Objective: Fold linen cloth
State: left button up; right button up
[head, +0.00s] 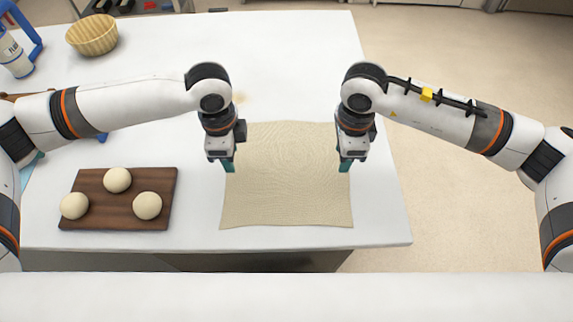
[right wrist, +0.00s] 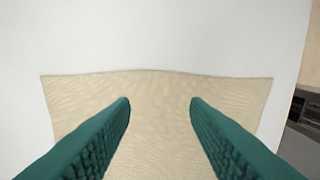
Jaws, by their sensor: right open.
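A beige linen cloth (head: 288,195) lies flat and spread out on the white table, near its front edge. It also shows in the right wrist view (right wrist: 160,100), with its edge across the middle of the picture. My left gripper (head: 229,168) is over the cloth's left edge; whether its fingers are apart is too small to tell. My right gripper (head: 345,167) is over the cloth's right side. In the right wrist view its two teal fingers (right wrist: 160,102) are wide apart with nothing between them, above the cloth.
The white table (head: 300,60) is clear behind the cloth. A dark wooden board (head: 112,220) with three dough balls (head: 117,180) stands left of the cloth. A wicker basket (head: 92,36) and a flour container (head: 14,56) are at the far left. The table's right edge is near the cloth.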

pick_arm(q)
jog(key=f, duration=0.3)
jog(key=shift+w+f, duration=0.25)
jog(key=shift+f, duration=0.05)
pick_arm(e)
jog(key=f, duration=0.3)
jog(key=shift+w+f, duration=0.25)
jog(key=shift+f, duration=0.05)
pick_arm(q)
jog(key=shift+s+f, duration=0.1)
jog(key=shift+f, duration=0.15)
pick_arm(e)
jog(key=shift+s+f, duration=0.1)
jog(key=shift+f, duration=0.15)
pick_arm(q)
jog(key=shift+f, duration=0.2)
pick_arm(e)
jog(key=shift+f, duration=0.2)
pick_arm(q)
jog(key=shift+c, duration=1.2)
pick_arm(e)
jog(key=shift+r, duration=0.1)
jog(key=shift+c, duration=1.2)
pick_arm(q)
grip_shut()
pick_arm(e)
grip_shut()
pick_arm(q)
jog(key=shift+r, duration=0.15)
